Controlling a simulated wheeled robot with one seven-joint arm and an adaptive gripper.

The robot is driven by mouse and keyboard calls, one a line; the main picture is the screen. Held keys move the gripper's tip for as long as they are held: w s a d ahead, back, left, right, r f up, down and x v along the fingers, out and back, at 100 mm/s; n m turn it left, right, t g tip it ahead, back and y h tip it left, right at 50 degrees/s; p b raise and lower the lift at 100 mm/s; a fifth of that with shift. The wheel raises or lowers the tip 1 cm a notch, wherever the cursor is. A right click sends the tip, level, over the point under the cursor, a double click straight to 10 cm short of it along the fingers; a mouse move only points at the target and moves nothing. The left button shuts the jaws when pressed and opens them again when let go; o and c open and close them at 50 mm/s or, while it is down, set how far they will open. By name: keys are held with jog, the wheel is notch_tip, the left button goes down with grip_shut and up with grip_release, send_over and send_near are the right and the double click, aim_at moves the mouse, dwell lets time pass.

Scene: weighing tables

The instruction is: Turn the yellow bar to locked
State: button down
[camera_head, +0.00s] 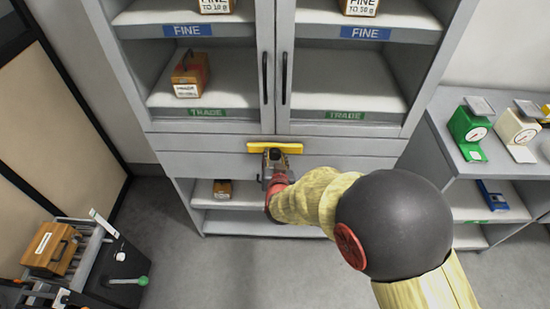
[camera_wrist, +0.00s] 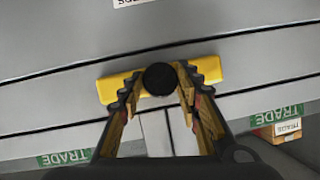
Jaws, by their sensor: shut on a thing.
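The yellow bar (camera_head: 275,147) lies level across the grey panel of the cabinet, below the two glass doors. In the wrist view the yellow bar (camera_wrist: 207,69) slants slightly, with a round black knob (camera_wrist: 160,79) at its middle. My gripper (camera_head: 273,158) is at the middle of the bar, just below it in the head view, and hides part of it. In the wrist view the fingers of my gripper (camera_wrist: 160,84) stand on either side of the knob, closed at the bar. The exact contact of the fingertips is hard to see.
The cabinet doors (camera_head: 270,75) above are shut, with weight boxes (camera_head: 189,76) on shelves behind them. Several scales, one green (camera_head: 467,130), stand on the right-hand table. A wooden box (camera_head: 50,247) sits on a rack at lower left. The floor between is clear.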

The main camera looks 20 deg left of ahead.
jog(key=shift+p, duration=0.45)
jog(key=n+h+p, duration=0.1)
jog(key=p, duration=0.1)
jog(key=n+p, duration=0.1)
jog(key=p, duration=0.2)
jog(key=shift+s+a+r+n+h, duration=0.1)
jog(key=shift+a+r+n+h, duration=0.05)
jog(key=shift+r+n+h, duration=0.2)
jog(key=n+h+p, duration=0.1)
jog(key=p, duration=0.1)
jog(key=n+t+h+p, duration=0.1)
jog(key=n+p, duration=0.1)
jog(key=shift+a+f+p, duration=0.15)
jog(key=shift+f+p, duration=0.1)
jog(key=shift+p, duration=0.1)
jog(key=n+h+p, duration=0.1)
jog(key=n+t+p, duration=0.1)
jog(key=n, duration=0.1)
jog(key=shift+a+f+h, duration=0.1)
jog(key=shift+f+h, duration=0.1)
jog(key=shift+h, duration=0.15)
jog(key=n+t, duration=0.1)
jog(key=n, duration=0.1)
jog(key=n+h, duration=0.1)
jog(key=n, duration=0.1)
jog(key=shift+f+t+h+p, duration=0.2)
jog(key=shift+t+h+p, duration=0.1)
jog(key=shift+t, duration=0.1)
jog(key=shift+n, duration=0.25)
